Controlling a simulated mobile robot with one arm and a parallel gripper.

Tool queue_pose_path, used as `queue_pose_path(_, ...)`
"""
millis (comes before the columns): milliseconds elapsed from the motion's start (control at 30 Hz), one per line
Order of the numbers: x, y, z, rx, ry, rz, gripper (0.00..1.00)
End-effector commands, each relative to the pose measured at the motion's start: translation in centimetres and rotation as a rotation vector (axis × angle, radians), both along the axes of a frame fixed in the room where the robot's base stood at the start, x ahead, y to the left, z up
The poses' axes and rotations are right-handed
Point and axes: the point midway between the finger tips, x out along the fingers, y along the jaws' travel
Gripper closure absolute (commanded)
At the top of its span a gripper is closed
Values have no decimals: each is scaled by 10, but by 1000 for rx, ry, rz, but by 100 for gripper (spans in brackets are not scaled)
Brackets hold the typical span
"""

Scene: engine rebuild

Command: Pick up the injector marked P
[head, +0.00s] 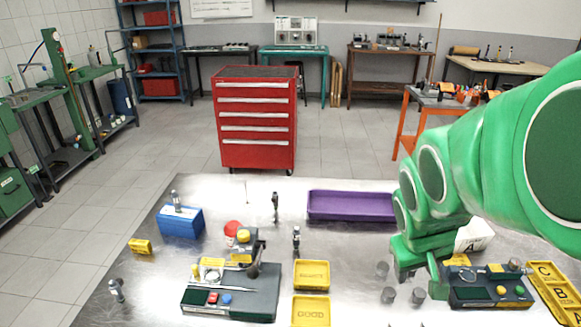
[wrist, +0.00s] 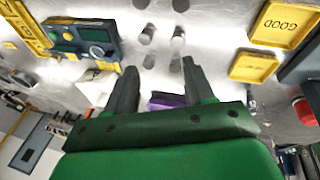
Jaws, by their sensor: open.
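Several injector-like parts stand on the metal table in the head view: a dark one (head: 276,206) at the back, another (head: 296,240) near the middle, one (head: 176,200) at the blue block, and one (head: 116,290) at the front left. No letter P is readable on any of them, so I cannot tell which is marked P. My gripper (head: 420,279) is at the right of the table, well apart from these parts. Its jaws are open and empty in the wrist view (wrist: 159,70), above small grey cylinders (wrist: 147,36).
A blue block (head: 181,224), a purple tray (head: 350,206), yellow trays, one marked GOOD (head: 311,312), and a test fixture (head: 230,300) occupy the table. A device with a green screen (head: 490,290) stands right of my gripper. Bare metal shows between the purple and yellow trays.

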Motion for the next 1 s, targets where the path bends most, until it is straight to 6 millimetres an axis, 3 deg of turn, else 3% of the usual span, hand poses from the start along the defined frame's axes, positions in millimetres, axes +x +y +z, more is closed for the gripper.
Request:
queue_pose_path(233,98,-7,1,-55,-197,54,47)
queue_pose_path(467,183,7,1,-54,-376,127,47)
queue_pose_path(767,273,53,-12,26,-565,266,47)
queue_pose_path(1000,327,111,-30,155,-682,401,47)
